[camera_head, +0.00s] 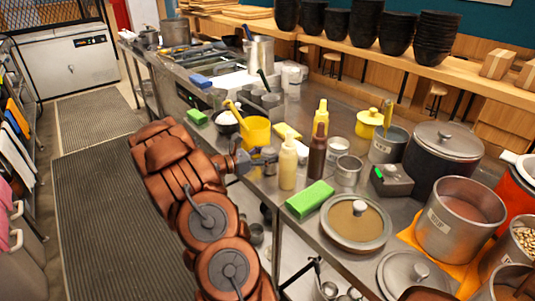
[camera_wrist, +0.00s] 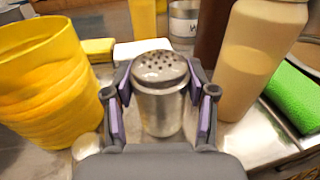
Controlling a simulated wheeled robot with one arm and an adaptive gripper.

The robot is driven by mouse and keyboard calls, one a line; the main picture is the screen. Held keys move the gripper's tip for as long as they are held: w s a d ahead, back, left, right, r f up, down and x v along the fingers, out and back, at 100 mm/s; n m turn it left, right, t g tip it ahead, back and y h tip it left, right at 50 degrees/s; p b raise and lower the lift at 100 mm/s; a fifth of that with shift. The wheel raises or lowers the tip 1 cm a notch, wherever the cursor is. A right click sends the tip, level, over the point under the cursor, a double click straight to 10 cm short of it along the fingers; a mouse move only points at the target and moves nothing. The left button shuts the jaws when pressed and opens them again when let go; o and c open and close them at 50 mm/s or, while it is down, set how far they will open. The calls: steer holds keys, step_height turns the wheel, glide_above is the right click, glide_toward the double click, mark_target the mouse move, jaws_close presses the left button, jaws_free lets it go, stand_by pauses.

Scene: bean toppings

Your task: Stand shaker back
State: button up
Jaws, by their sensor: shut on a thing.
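A metal shaker with a perforated domed top (camera_wrist: 160,72) is upright between the fingers of my gripper (camera_wrist: 160,100), which is shut on it. In the head view my gripper (camera_head: 258,162) is at the counter's front edge, right below a yellow tub (camera_head: 256,132); the shaker is small and hard to make out there. In the wrist view the yellow tub (camera_wrist: 45,85) is on the left and a cream sauce bottle (camera_wrist: 258,65) is close on the right. The shaker's lower end is near the steel counter; I cannot tell whether it touches.
The cream bottle (camera_head: 288,163) and a brown bottle (camera_head: 317,152) stand right of my gripper. A green block (camera_head: 310,199) lies nearer the front, beside a lidded pot (camera_head: 357,222). A yellow sponge (camera_head: 287,131) lies behind. Little counter is free around the shaker.

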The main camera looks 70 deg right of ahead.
steer(key=shift+f, duration=0.15)
steer(key=o, duration=0.9)
steer(key=shift+r, duration=0.25)
steer(key=b+v, duration=0.2)
steer(key=v, duration=1)
